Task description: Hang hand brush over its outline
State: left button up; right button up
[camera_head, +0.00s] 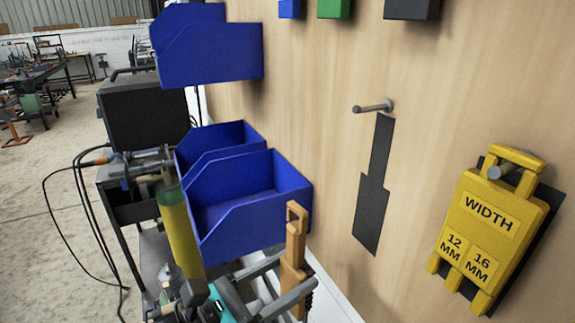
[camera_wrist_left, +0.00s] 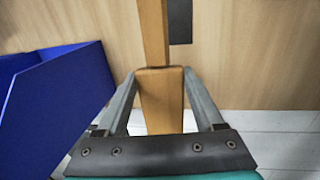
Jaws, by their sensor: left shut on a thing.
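The hand brush (camera_head: 294,240) has a tan wooden handle with a loop at its top and is held upright. My left gripper (camera_head: 288,290) is shut on it low down, in front of the board. In the left wrist view the brush (camera_wrist_left: 161,95) stands between the two fingers of the left gripper (camera_wrist_left: 163,80). The brush's dark outline (camera_head: 371,212) is painted on the wooden board, to the right of the brush. A metal peg (camera_head: 373,106) sticks out at the top of the outline and is empty. My right gripper is not in view.
Blue bins (camera_head: 252,195) stand just left of the brush, and another blue bin (camera_head: 205,50) hangs above. A yellow width gauge (camera_head: 493,225) hangs on a peg to the right of the outline. The board (camera_head: 320,150) between brush and outline is clear.

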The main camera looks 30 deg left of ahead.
aim_at(378, 184)
pick_arm(q)
jog(key=shift+s+d+r+m+g+h+p, duration=0.15)
jog(key=shift+r+m+g+h+p, duration=0.8)
jog(key=shift+r, duration=1.5)
jog(key=shift+w+d+r+m+g+h+p, duration=0.15)
jog(key=shift+r+m+g+h+p, duration=0.75)
jog(key=shift+r, duration=1.5)
jog(key=shift+s+d+r+m+g+h+p, duration=0.15)
jog(key=shift+r+m+g+h+p, duration=0.75)
jog(key=shift+r, duration=1.55)
jog(key=shift+n, duration=0.45)
jog(key=w+d, duration=0.1)
jog(key=w, duration=0.1)
jog(key=w+d, duration=0.3)
jog(key=w, duration=0.1)
jog(key=shift+w+d+p, duration=0.2)
jog(key=shift+d+p, duration=0.1)
jog(key=shift+d, duration=0.1)
jog(key=shift+w+d+f, duration=0.4)
jog(key=shift+w+f, duration=0.05)
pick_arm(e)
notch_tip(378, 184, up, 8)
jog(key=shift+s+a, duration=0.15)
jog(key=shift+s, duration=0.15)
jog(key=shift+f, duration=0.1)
